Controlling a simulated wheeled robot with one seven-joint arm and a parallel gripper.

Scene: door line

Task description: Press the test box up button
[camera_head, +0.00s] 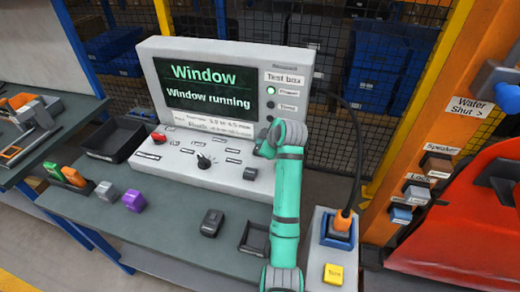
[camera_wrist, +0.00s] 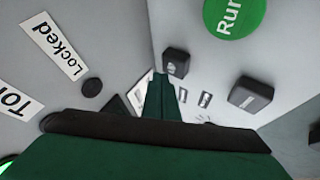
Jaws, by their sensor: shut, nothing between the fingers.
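The test box (camera_head: 215,165) is a pale console on the green bench. Its upright screen (camera_head: 210,82) reads "Window" and "Window running". Its sloping panel carries a red button (camera_head: 158,138), a black knob (camera_head: 204,161) and a dark button (camera_head: 250,173). The labels are too small to read, so I cannot tell which control is up. My gripper (camera_head: 260,150) is at the panel's right side, partly hidden by my wrist. In the wrist view my shut, empty fingers (camera_wrist: 160,92) point towards the panel, with a dark button (camera_wrist: 175,62) just beyond and a dark block (camera_wrist: 250,94) to the right.
In the wrist view, a green "Run" disc (camera_wrist: 234,14) and a "Locked" label (camera_wrist: 56,46) show. A black tray (camera_head: 115,140) stands left of the box. A yellow button (camera_head: 333,274) is on a pale box at right. An orange post (camera_head: 450,130) stands farther right.

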